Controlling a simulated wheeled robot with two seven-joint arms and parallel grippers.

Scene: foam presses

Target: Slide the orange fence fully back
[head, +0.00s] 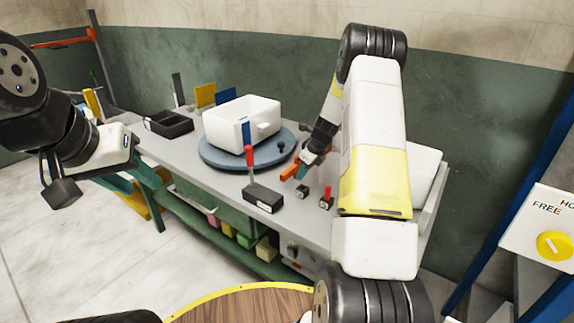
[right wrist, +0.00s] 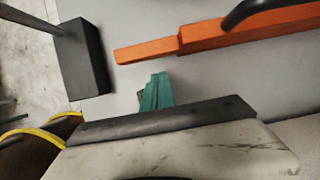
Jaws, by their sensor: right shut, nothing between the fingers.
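The orange fence (head: 290,172) lies on the grey bench top, just right of the round blue turntable. In the right wrist view the fence (right wrist: 230,37) is a long stepped orange bar with a thinner left end. A dark curved handle crosses its right part. My right gripper (head: 303,170) is close beside the fence, low over the bench. Its teal fingers (right wrist: 157,90) are together and empty, with a visible gap to the bar.
A white foam box (head: 240,120) sits on the blue turntable (head: 222,160). A black block with a red-handled lever (head: 263,197) stands at the front edge. Two small controls (head: 303,191) stand near the fence. A black tray (head: 168,125) is at the left.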

